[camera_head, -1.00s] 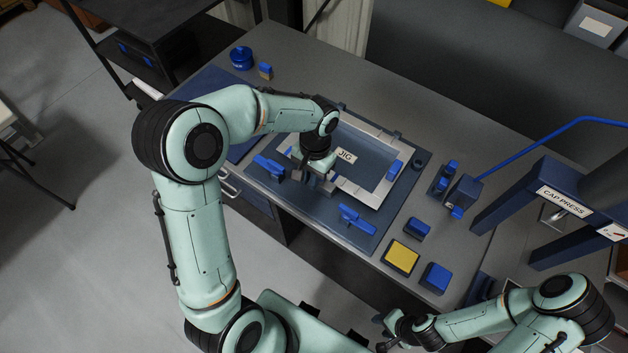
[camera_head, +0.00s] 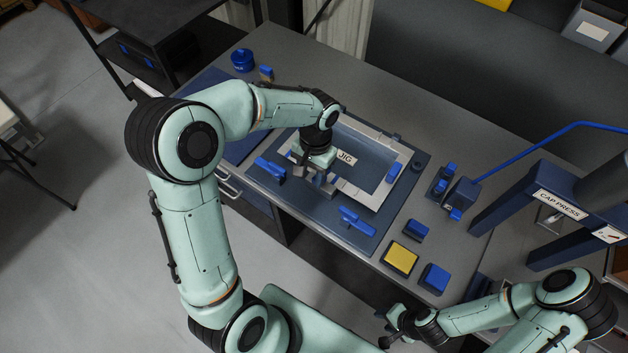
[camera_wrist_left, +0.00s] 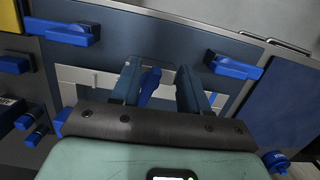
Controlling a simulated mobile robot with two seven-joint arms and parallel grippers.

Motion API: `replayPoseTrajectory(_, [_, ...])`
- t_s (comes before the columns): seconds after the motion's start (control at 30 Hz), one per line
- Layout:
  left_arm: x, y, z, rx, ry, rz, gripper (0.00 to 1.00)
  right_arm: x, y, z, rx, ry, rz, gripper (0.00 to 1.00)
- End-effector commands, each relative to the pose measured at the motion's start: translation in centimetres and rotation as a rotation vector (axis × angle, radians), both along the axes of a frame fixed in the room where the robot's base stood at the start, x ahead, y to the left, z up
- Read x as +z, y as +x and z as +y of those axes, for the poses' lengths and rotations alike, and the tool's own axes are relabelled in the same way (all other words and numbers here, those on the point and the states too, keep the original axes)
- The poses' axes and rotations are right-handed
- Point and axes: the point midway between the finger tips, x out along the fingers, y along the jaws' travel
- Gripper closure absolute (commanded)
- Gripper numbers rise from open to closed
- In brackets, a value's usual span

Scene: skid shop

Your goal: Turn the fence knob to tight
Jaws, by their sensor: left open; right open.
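My left gripper (camera_head: 325,182) is over the near left side of the jig (camera_head: 374,244), pointing down, with its jaws apart. In the left wrist view, its two fingers (camera_wrist_left: 162,90) stand on either side of a narrow blue knob (camera_wrist_left: 150,84) at the pale fence rail (camera_wrist_left: 106,80). I take it for the fence knob. It is nearer the left finger; I cannot tell whether they touch. In the head view the gripper hides it. My right gripper (camera_head: 388,341) is open and empty at the bottom, off the bench.
Blue toggle handles (camera_head: 356,220) and (camera_head: 270,167) flank my left gripper on the jig plate. A blue block (camera_head: 394,172) sits on the frame's right side. A yellow-topped block (camera_head: 401,258), blue blocks (camera_head: 434,278) and the cap press (camera_head: 560,204) stand to the right.

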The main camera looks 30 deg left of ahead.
Motion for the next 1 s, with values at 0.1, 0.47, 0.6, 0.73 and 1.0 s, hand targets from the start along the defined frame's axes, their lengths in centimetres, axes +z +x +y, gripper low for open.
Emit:
replayPoseTrajectory(0.1, [1.6, 0.2, 0.0, 0.000, 0.000, -0.005, 0.55, 1.0, 1.1, 0.0, 0.000, 0.000, -0.013, 0.57])
replayPoseTrajectory(0.47, [4.8, 0.1, 0.0, 0.000, 0.000, -0.003, 0.55, 2.3, 2.6, 0.0, 0.000, 0.000, -0.028, 0.57])
replayPoseTrajectory(0.6, [5.1, 0.1, 0.0, 0.000, -0.001, -0.001, 0.55, 2.4, 2.9, 0.0, 0.000, 0.000, -0.033, 0.57])
replayPoseTrajectory(0.73, [5.1, 0.0, 0.0, 0.000, -0.001, -0.001, 0.55, 2.4, 3.0, 0.0, -0.001, -0.001, -0.037, 0.57])
replayPoseTrajectory(1.0, [5.1, 0.1, 0.0, 0.000, 0.000, -0.001, 0.55, 2.4, 3.2, 0.0, 0.000, -0.001, -0.041, 0.57])
